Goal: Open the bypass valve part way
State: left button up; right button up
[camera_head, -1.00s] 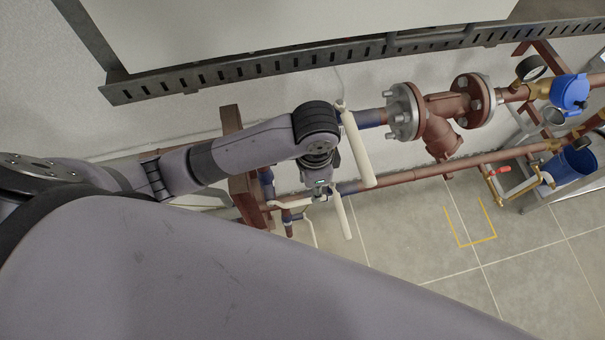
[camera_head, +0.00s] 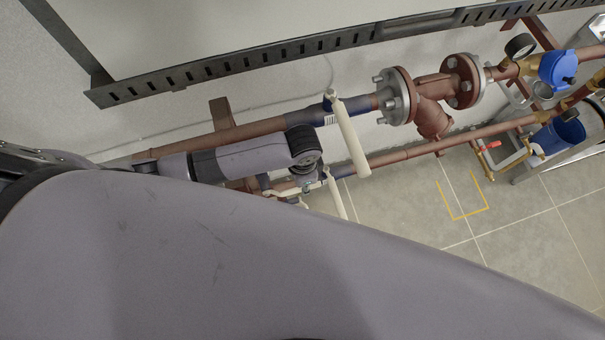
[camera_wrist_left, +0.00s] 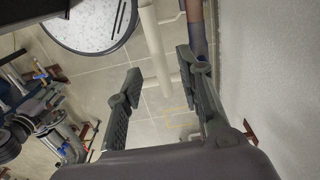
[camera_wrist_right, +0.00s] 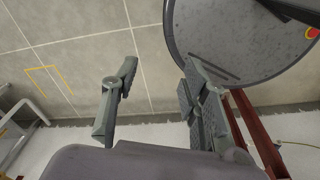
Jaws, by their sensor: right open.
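A long cream lever (camera_head: 347,135) hangs slantwise from a valve on the upper pipe. A second cream lever (camera_head: 337,196) sits below it on the lower pipe, partly hidden by my arm. I cannot tell for sure which one belongs to the bypass valve. My left gripper (camera_wrist_left: 158,65) is open and empty in the left wrist view. A cream bar (camera_wrist_left: 153,45) shows beyond and between its fingers, apparently not gripped. In the head view the left gripper is mostly hidden beneath its wrist, close to the lower valve. My right gripper (camera_wrist_right: 160,65) is open and empty, over the floor.
A flanged red-brown strainer (camera_head: 432,95) is on the upper pipe, with a gauge (camera_head: 520,46) and blue meter (camera_head: 557,69) to its right. A slotted rail (camera_head: 290,62) runs above. Yellow marks (camera_head: 468,215) lie on clear floor.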

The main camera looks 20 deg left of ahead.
pick_arm(q)
jog(key=shift+f, duration=1.8)
grip_shut()
